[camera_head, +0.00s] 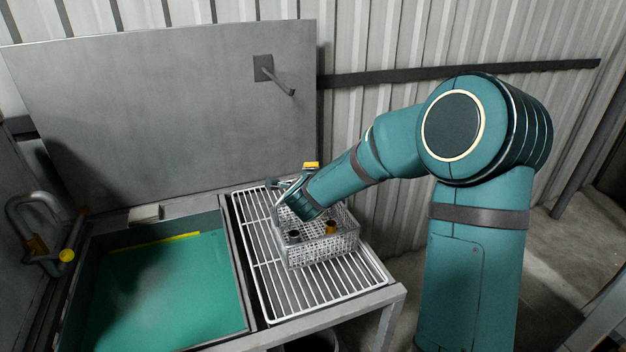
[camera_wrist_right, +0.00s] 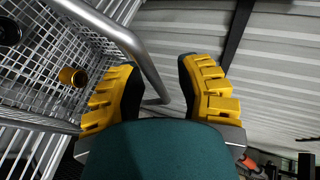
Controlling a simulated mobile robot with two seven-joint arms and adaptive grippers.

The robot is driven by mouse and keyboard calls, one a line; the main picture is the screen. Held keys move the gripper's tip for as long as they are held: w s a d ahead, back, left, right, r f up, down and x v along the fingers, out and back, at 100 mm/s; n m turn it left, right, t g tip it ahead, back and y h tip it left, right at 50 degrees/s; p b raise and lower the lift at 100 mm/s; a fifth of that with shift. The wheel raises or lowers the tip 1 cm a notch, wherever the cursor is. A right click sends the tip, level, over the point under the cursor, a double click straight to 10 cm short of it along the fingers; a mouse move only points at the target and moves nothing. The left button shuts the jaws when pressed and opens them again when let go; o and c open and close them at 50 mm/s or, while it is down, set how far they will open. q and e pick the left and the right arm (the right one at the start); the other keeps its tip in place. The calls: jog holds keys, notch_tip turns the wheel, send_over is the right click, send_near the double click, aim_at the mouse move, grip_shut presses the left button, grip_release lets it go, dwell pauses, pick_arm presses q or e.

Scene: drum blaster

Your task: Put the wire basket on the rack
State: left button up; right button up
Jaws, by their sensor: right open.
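The wire basket (camera_head: 335,245) sits on the white wire rack (camera_head: 285,300) beside the tank, and it looks upright. It holds small dark parts and a brass-coloured part (camera_head: 331,227). My right gripper (camera_head: 288,188) is at the basket's far left side, by its handle, and partly hidden by my arm. In the right wrist view the yellow-padded fingers of my right gripper (camera_wrist_right: 155,78) are open. The grey tube handle (camera_wrist_right: 146,68) shows in the gap between them, and the basket mesh (camera_wrist_right: 55,55) is at the left. My left gripper is out of view.
A corrugated wall (camera_head: 380,40) closes off the back. The rack's front is bare.

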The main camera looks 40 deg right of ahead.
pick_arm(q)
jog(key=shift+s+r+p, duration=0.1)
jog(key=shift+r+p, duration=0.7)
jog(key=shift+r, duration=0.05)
pick_arm(e)
jog(key=v, duration=1.2)
jog(key=shift+f, duration=0.1)
